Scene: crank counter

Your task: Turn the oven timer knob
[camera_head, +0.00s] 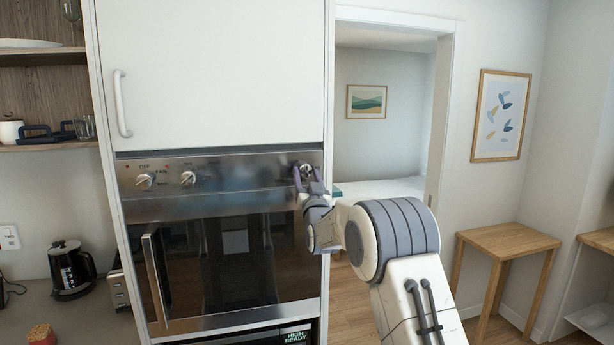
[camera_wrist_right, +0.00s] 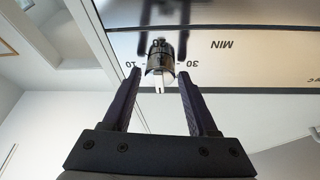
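The oven timer knob (camera_wrist_right: 160,62) is a small metal cylinder with a pale pointer, on the steel panel near the marks 10, 30 and MIN. In the head view the knob (camera_head: 306,171) is at the right end of the oven panel (camera_head: 240,172), partly hidden by my right gripper. My right gripper (camera_head: 308,182) reaches up to it. In the right wrist view the gripper (camera_wrist_right: 158,82) is open, with one finger on each side of the knob and gaps between. My left gripper is not in view.
Two other knobs (camera_head: 188,178) are at the left of the panel. The oven door (camera_head: 225,265) with its vertical handle (camera_head: 155,277) is below. A white cupboard door (camera_head: 220,75) is above. A wooden table (camera_head: 508,241) stands at the right.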

